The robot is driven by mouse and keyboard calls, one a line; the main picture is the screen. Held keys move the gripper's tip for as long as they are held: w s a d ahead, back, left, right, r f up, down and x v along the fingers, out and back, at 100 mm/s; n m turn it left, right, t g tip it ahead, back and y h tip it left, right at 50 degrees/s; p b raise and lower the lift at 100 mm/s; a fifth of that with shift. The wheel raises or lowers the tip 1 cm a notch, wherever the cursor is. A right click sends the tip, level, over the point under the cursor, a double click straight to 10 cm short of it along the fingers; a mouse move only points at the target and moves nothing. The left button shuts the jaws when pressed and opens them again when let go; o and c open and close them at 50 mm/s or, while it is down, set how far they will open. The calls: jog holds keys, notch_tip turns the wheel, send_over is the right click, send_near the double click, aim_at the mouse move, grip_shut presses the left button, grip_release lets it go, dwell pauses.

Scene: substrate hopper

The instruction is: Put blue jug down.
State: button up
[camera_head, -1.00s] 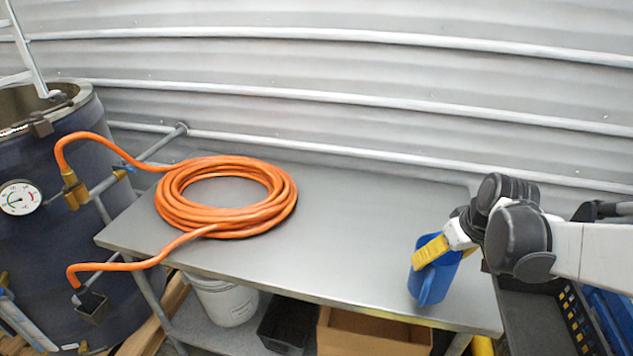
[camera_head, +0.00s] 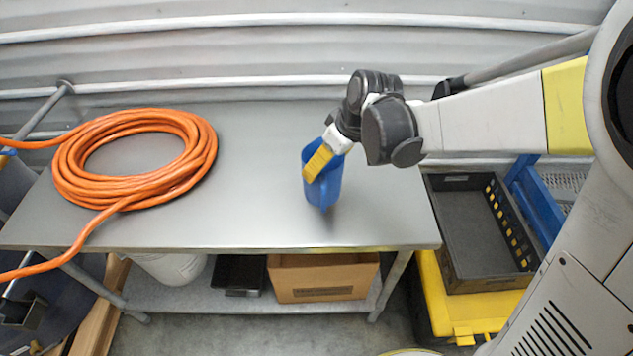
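The blue jug (camera_head: 327,188) is over the right half of the grey metal table (camera_head: 240,222). It looks upright or nearly so. My gripper (camera_head: 320,160), with yellow fingers, is at the jug's upper part and appears shut on it. The fingers partly cover the jug's left side. I cannot tell whether the jug's base touches the tabletop or hangs just above it.
A coiled orange hose (camera_head: 135,160) covers the table's left part. The tabletop between hose and jug is clear. A black crate (camera_head: 478,232) stands right of the table. A cardboard box (camera_head: 322,279) and a white bucket (camera_head: 172,268) are on the shelf below.

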aim_at(319, 181)
jog(key=shift+s+a+f+b, duration=0.15)
jog(key=shift+a+f+b, duration=0.15)
jog(key=shift+f, duration=0.6)
jog(key=shift+s+a+f+b, duration=0.15)
jog(key=shift+a+f+b, duration=0.15)
jog(key=shift+f, duration=0.55)
jog(key=shift+s+a+f+b, duration=0.15)
jog(key=shift+a+f+b, duration=0.15)
jog(key=shift+f, duration=0.7)
